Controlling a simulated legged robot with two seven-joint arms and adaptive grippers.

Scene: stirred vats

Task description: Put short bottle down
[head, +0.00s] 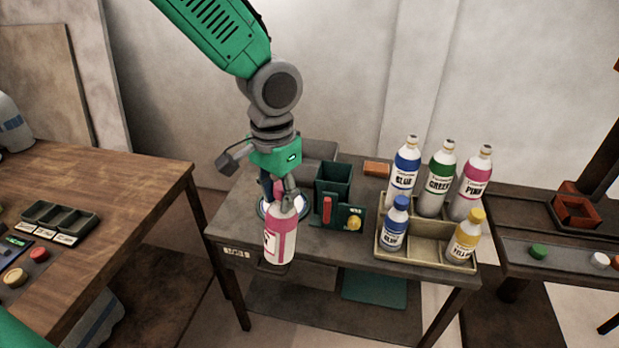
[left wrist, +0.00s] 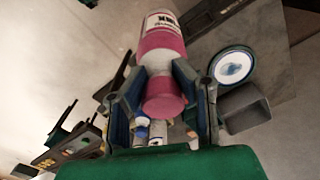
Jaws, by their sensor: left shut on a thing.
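My left gripper (head: 285,195) points down and is shut on the neck of a short pink bottle (head: 281,243). The bottle has a white label band and hangs upright at the front edge of the middle table; I cannot tell its exact height. In the left wrist view the pink bottle (left wrist: 160,42) sits between both fingers, with its pink cap towards the camera. A beige tray (head: 393,257) stands right of the gripper. A short blue bottle (head: 395,226) is in its front left compartment and a short yellow one (head: 466,238) at front right. The front middle compartment is empty. My right gripper is not in view.
A dark green box (head: 332,185) with a red lever stands between gripper and tray. A round white-and-blue disc (left wrist: 233,67) lies near the bottle.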

